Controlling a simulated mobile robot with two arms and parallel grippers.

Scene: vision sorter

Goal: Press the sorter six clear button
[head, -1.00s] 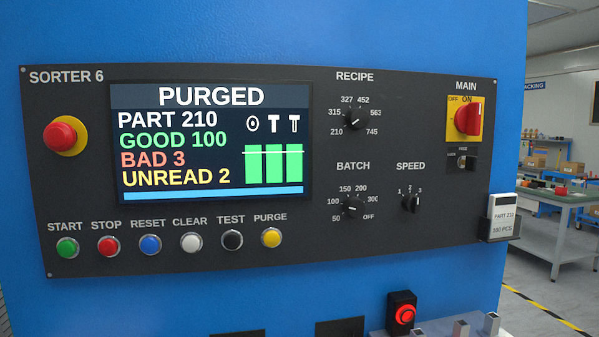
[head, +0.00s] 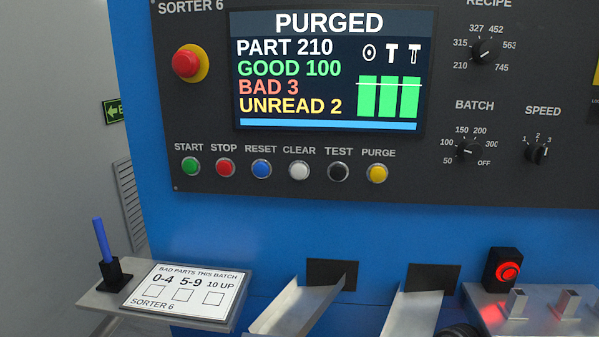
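The white CLEAR button (head: 299,170) sits in the button row on the dark SORTER 6 panel (head: 210,125), between the blue RESET button (head: 262,169) and the black TEST button (head: 338,171). Its label is above it. The screen (head: 328,72) above the row reads PURGED, PART 210, GOOD 100, BAD 3, UNREAD 2. Neither of my grippers can be made out in the head view. A dark rounded shape is cut off at the bottom edge, and I cannot tell what it is.
A red emergency knob (head: 187,62) sticks out at the panel's upper left. The space before the button row is clear.

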